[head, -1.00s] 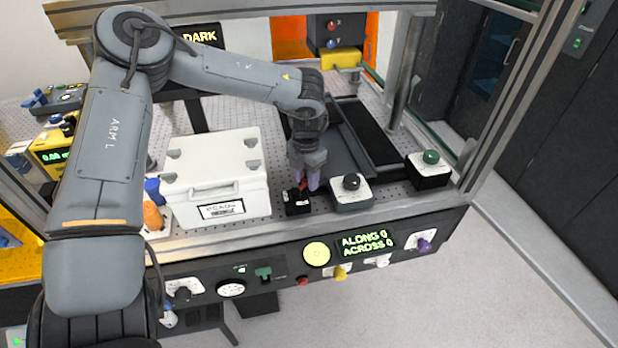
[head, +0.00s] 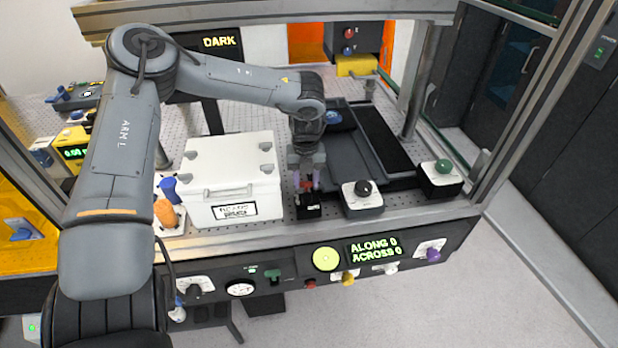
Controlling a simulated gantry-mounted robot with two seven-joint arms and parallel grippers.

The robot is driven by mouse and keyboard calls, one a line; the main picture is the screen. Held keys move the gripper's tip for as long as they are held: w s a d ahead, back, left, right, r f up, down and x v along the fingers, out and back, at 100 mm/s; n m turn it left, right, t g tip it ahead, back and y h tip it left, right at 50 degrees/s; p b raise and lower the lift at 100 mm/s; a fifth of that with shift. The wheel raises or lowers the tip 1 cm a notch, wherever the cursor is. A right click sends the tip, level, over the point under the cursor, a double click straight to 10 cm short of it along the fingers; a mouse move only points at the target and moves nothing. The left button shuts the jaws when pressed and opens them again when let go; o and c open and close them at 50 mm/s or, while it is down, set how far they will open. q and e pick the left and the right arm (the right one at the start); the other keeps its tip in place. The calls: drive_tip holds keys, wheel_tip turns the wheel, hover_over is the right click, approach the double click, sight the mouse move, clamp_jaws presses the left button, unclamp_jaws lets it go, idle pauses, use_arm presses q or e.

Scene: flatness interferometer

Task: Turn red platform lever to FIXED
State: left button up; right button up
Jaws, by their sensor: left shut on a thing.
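The red platform lever (head: 306,187) stands on a small black block (head: 308,208) at the front of the perforated bench, right of the white case. My left gripper (head: 306,183) points down over the block and is shut on the red lever. My right gripper is not in the view.
The white case (head: 233,180) stands close on the left. A box with a black knob (head: 363,187) is close on the right, and one with a green knob (head: 444,166) is further right. A dark stage (head: 350,150) lies behind. The front panel reads ALONG 0, ACROSS 0.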

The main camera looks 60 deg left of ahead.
sight(305, 183)
use_arm(q)
drive_tip(key=shift+s+n, duration=0.2)
drive_tip(key=shift+n, duration=0.2)
drive_tip(key=o, duration=1.1)
drive_tip(key=shift+c, duration=0.2)
drive_tip(key=shift+r, duration=0.5)
wheel_tip(305, 183, up, 10)
drive_tip(key=p, duration=0.1)
drive_tip(key=shift+p, duration=0.35)
drive_tip(key=shift+f, duration=0.1)
